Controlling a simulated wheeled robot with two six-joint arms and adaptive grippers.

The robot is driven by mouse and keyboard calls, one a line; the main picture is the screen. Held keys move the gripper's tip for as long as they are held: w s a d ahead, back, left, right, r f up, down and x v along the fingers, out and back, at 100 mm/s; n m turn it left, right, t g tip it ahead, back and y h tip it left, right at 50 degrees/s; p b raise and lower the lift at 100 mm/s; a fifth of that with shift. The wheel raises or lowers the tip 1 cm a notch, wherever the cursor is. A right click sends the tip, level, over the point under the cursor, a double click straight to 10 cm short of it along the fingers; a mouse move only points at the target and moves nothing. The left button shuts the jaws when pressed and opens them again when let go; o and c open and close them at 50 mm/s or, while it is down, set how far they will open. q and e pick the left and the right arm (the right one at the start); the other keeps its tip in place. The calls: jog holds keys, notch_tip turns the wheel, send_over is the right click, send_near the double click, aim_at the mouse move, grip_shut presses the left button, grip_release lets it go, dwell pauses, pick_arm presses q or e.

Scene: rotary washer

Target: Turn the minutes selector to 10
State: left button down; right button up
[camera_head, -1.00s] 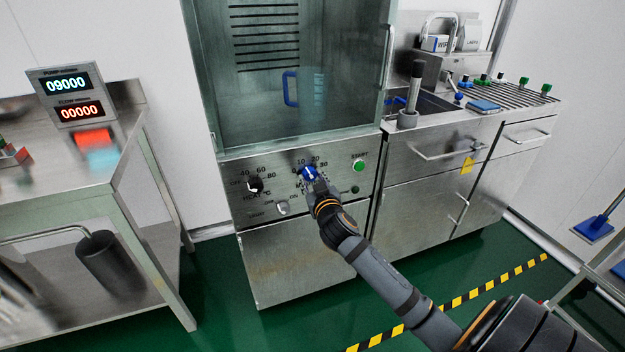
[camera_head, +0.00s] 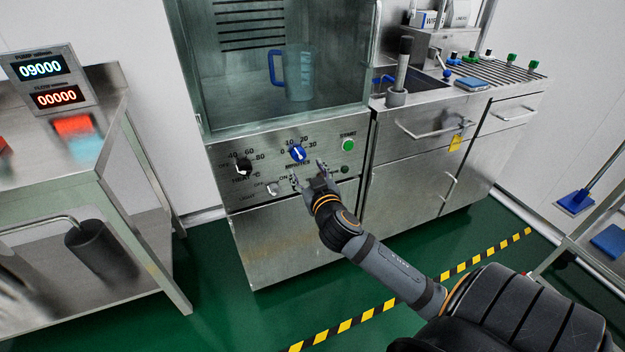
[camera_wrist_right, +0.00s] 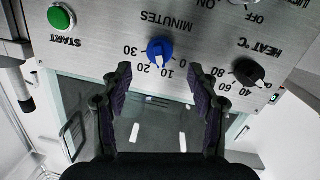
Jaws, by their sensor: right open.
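The blue minutes selector (camera_head: 298,153) is on the washer's front panel, with a white pointer line and a scale of 0, 10, 20 and 30. It also shows, upside down, in the right wrist view (camera_wrist_right: 160,50), where its white pointer appears directed at or close to the 10. My right gripper (camera_head: 309,175) is open and empty, just in front of and below the selector, apart from it. In the wrist view its two fingers (camera_wrist_right: 160,78) stand wide apart with the selector beyond their tips. My left gripper does not show.
A black heat knob (camera_head: 243,167), an on/off switch (camera_head: 272,188) and a green start button (camera_head: 348,145) share the panel. A blue-handled jug (camera_head: 297,72) stands behind the washer's glass. A metal table (camera_head: 60,185) is at the left, a sink counter at the right.

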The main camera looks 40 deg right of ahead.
jog(key=v, duration=0.5)
jog(key=shift+s+a, duration=0.15)
jog(key=shift+s, duration=0.25)
